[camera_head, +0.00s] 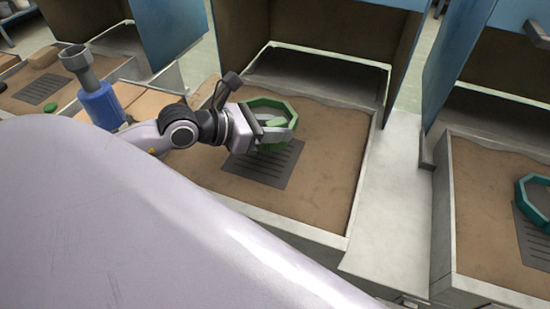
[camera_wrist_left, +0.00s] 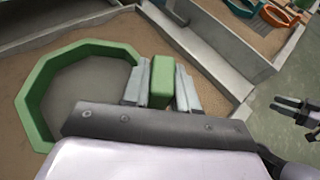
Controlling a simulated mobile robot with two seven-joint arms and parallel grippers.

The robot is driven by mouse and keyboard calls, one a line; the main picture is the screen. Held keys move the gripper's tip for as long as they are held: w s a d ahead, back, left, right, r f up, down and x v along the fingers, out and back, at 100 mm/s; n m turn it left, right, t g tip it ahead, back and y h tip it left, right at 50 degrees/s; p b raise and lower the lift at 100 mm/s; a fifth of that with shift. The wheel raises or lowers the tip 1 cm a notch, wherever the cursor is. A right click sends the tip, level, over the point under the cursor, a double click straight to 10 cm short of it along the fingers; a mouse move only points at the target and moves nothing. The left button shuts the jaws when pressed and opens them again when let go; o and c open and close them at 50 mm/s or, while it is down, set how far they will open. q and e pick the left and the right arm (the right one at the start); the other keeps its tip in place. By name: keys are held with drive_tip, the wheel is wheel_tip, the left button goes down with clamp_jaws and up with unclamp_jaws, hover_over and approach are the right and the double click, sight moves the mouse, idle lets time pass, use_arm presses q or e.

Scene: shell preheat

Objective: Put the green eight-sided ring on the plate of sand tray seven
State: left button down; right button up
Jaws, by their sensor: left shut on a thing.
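My left gripper (camera_head: 262,131) is shut on one wall of the green eight-sided ring (camera_head: 273,102). In the left wrist view the fingers (camera_wrist_left: 161,85) pinch that wall, and the rest of the ring (camera_wrist_left: 36,98) extends to the left. The ring is over the middle sand tray (camera_head: 350,222), at the far end of its dark slotted plate (camera_head: 262,172). Part of the plate is hidden behind the ring and gripper. I cannot tell how large the gap below the ring is. No tray number is readable. A dark gripper-like part (camera_wrist_left: 296,109) at the right may be my right gripper.
A teal ring (camera_head: 534,198) lies on the plate of the right tray (camera_head: 470,283). A blue-and-grey tool (camera_head: 98,98) stands left of my arm. Blue-sided hoods rise behind the trays. An orange ring (camera_wrist_left: 277,14) shows in another tray. Bare sand surrounds the middle plate.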

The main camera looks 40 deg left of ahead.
sight(266, 146)
use_arm(q)
wheel_tip(266, 146, down, 5)
drive_tip(key=shift+f+b, duration=0.1)
drive_tip(key=shift+b, duration=0.3)
wheel_tip(266, 146, down, 4)
drive_tip(key=shift+r+b, duration=0.25)
drive_tip(key=shift+b, duration=0.3)
drive_tip(key=shift+f, duration=0.3)
drive_tip(key=shift+f, duration=0.1)
drive_tip(key=c, duration=1.3)
unclamp_jaws()
drive_tip(key=shift+f, duration=0.15)
drive_tip(key=o, duration=0.4)
